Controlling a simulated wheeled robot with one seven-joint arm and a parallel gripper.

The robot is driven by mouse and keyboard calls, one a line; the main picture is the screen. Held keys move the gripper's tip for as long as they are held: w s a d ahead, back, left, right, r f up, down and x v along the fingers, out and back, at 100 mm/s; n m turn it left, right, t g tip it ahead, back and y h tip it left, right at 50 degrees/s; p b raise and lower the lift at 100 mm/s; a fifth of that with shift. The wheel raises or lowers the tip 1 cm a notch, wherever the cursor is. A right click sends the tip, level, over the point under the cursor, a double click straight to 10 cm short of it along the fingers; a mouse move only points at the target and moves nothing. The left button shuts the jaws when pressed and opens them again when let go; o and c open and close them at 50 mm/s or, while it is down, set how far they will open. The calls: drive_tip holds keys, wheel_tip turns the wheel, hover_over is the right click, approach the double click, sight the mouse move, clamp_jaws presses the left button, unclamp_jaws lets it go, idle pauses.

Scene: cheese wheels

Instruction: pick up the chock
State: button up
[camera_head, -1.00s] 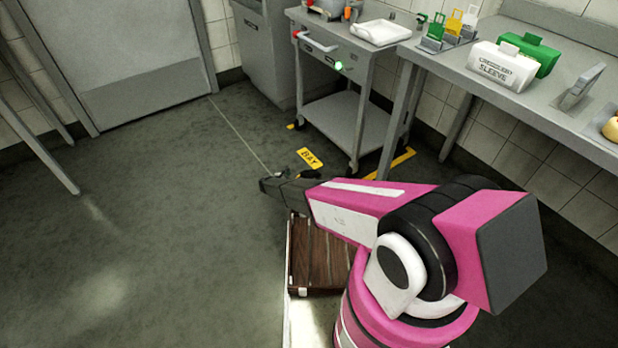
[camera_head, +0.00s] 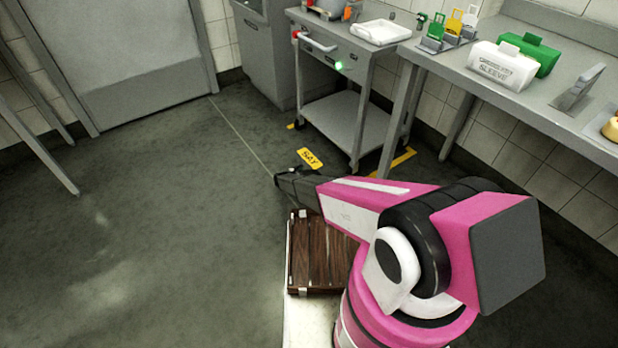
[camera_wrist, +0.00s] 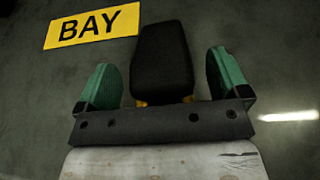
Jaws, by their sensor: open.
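In the wrist view the chock (camera_wrist: 162,58) is a black block with small yellow parts showing at its lower end. It lies between the two green fingers of my gripper (camera_wrist: 163,72), with a gap on each side. The gripper is open, and I cannot tell its height over the chock. The chock's lower end is partly hidden by the dark gripper body. In the head view my gripper (camera_head: 284,178) is low over the floor, just below the yellow floor label, and mostly hides the chock there.
The yellow BAY label (camera_wrist: 92,27) lies on the floor at upper left in the wrist view. A grey wheeled cart (camera_head: 345,118) stands behind, with a steel counter (camera_head: 470,85) to its right. A brown slatted deck (camera_head: 318,255) is beside my arm. Floor at left is clear.

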drive_tip(key=c, duration=1.3)
drive_tip(key=shift+r, duration=0.1)
